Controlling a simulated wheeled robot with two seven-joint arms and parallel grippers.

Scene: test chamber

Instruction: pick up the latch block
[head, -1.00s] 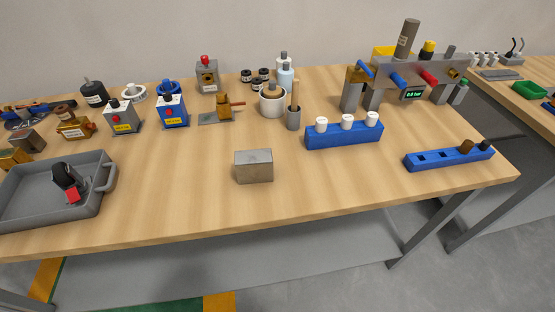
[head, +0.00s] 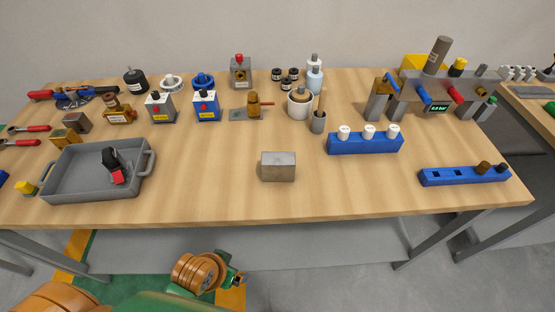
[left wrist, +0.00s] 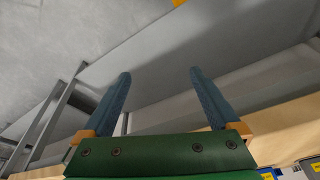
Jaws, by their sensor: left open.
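A plain grey metal block (head: 278,167) sits near the front middle of the wooden table in the head view. A brass piece with a side pin stands on a flat grey plate (head: 238,115) further back. No label shows which is the latch block. My left gripper (left wrist: 160,72) is open and empty in the left wrist view, its blue fingers spread apart, with no block between them. In the head view, my green and orange left arm comes in below the table's front edge, away from both pieces. My right gripper is not in view.
A grey tray (head: 72,195) holding a black-and-red item stands at the left. A blue rack with white caps (head: 365,144) and a lower blue rack (head: 460,177) are at the right. Several fixtures line the back. Bare wood surrounds the grey block.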

